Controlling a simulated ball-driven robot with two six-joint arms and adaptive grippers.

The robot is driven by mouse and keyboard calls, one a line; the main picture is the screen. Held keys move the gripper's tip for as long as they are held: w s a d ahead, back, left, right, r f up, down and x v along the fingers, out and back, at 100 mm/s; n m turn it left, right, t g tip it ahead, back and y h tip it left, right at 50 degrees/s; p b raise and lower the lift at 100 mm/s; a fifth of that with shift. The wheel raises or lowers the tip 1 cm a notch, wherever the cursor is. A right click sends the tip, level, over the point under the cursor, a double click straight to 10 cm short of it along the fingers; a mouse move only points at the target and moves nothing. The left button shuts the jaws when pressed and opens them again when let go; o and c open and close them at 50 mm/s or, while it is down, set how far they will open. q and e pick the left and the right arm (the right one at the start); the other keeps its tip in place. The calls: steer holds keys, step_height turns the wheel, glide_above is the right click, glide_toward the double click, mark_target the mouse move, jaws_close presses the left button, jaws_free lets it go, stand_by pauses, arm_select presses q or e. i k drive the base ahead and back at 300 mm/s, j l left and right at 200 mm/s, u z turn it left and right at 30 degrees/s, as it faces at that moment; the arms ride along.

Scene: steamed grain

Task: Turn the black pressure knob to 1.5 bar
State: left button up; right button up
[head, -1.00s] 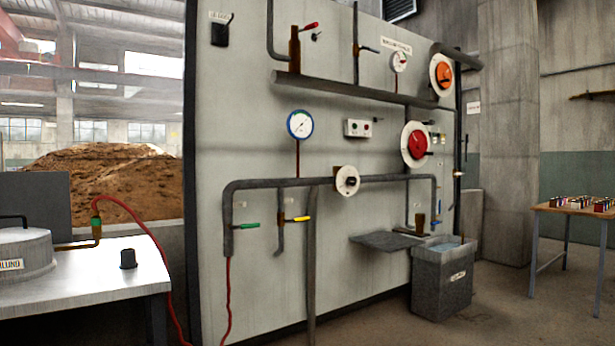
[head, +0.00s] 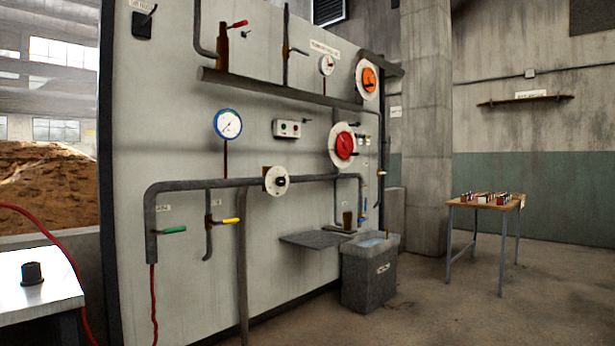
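A small black knob sits at the centre of a round white dial (head: 271,188) on the grey horizontal pipe of the panel. The dial's markings are too small to read. Above it to the left, a blue-rimmed round gauge (head: 228,124) with a white face is mounted on the panel; its reading is too small to tell. Another black knob (head: 32,273) stands on the pale metal table at the lower left. Neither of my grippers is in view.
The grey panel (head: 130,250) also carries a green-handled valve (head: 172,230), a yellow-handled valve (head: 229,221), a red wheel (head: 344,146) and an orange wheel (head: 369,78). A grey bin (head: 368,285) stands before it. A wooden table (head: 461,203) is at right. Floor between is clear.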

mark_target(279, 181)
steer(key=i+j, duration=0.2)
steer(key=i, duration=0.5)
steer(key=i+j+u, duration=0.1)
steer(key=i, duration=0.6)
steer(key=j, duration=0.1)
